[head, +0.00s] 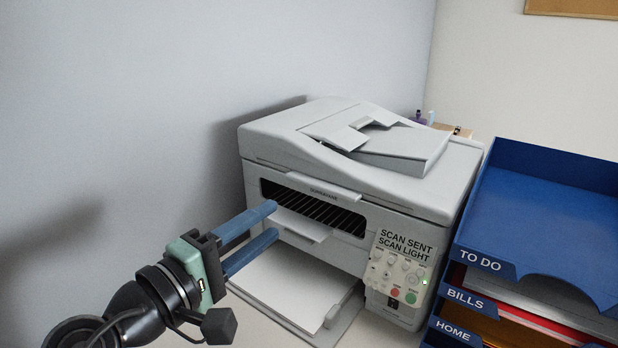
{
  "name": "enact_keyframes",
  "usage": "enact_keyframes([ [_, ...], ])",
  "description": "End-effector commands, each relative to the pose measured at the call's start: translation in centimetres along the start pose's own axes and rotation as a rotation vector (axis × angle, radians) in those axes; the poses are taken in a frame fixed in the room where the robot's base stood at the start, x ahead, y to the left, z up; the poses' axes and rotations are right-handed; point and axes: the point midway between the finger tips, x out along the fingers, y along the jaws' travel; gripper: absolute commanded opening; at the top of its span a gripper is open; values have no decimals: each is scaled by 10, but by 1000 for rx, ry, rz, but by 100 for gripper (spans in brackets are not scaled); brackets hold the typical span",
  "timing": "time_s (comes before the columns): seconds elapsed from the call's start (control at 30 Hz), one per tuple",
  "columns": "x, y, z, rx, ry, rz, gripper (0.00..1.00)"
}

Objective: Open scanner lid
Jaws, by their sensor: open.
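The grey printer-scanner (315,200) stands against the wall on the desk. Its scanner lid (290,130), with a document feeder on top, lies flat and shut on the body. A control panel (401,272) with buttons, a small green light and the words "SCAN SENT" and "SCAN LIGHT" is at the front right. My gripper (274,222) has two blue fingers, open and empty. The fingertips appear at the left front of the printer, in front of the output slot and lower than the lid's front edge. I cannot tell whether they touch the printer.
A blue tray stack (540,215) labelled "TO DO", "BILLS" and "HOME" stands close to the printer's right side and holds papers. A paper tray (345,318) with white paper juts out at the front. Small bottles (430,116) stand behind the printer. The space left of the printer looks clear.

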Motion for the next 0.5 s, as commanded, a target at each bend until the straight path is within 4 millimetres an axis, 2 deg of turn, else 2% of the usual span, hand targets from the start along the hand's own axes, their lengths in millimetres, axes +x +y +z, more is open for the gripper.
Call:
enact_keyframes([
  [0.3, 67, -2, 2, 3, -4, 1, 42],
  [0.5, 99, -1, 1, 4, -1, 1, 42],
])
